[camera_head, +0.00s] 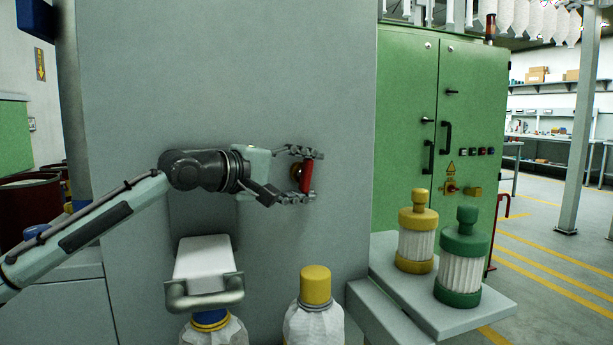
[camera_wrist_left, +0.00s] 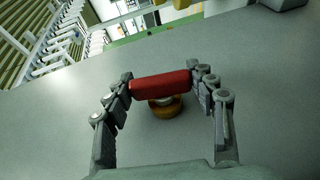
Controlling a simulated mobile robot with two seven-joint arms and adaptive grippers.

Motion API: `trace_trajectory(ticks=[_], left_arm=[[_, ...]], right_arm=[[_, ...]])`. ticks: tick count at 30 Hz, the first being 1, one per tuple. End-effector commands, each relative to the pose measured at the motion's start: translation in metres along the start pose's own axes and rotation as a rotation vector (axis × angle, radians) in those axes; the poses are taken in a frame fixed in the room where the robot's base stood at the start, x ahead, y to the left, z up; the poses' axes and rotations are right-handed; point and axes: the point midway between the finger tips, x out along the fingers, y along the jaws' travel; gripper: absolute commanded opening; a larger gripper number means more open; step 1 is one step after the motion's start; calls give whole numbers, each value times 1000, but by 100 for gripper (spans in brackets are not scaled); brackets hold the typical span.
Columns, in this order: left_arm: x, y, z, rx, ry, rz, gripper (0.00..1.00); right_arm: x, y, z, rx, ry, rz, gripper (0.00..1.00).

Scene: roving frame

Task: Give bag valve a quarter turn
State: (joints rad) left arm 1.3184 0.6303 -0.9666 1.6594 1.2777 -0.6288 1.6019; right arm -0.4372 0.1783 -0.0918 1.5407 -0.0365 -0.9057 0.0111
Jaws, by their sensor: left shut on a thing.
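The valve has a red bar handle (camera_head: 307,176) that stands roughly upright, slightly tilted, on the face of the grey panel (camera_head: 270,70). A brass-coloured stem (camera_wrist_left: 166,108) shows behind the handle in the left wrist view, where the red handle (camera_wrist_left: 160,86) lies across the picture. My left gripper (camera_head: 312,175) comes in from the left, with one finger at the handle's top end and the other at its bottom end. It is shut on the handle. My right gripper is not in view.
Below the handle are a white box with a grey bar handle (camera_head: 205,275) and a white bag with a yellow cap (camera_head: 315,310). A grey shelf (camera_head: 405,300) at right holds a yellow-capped filter (camera_head: 416,240) and a green-capped filter (camera_head: 463,265). A green cabinet (camera_head: 405,110) stands behind.

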Motion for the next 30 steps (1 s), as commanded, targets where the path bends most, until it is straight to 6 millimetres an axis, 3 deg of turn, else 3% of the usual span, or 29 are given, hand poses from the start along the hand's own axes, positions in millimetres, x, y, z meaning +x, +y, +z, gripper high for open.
trace_trajectory(ticks=[30], left_arm=[[1,2,2,365,-2,-885,27]], right_arm=[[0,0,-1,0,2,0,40]])
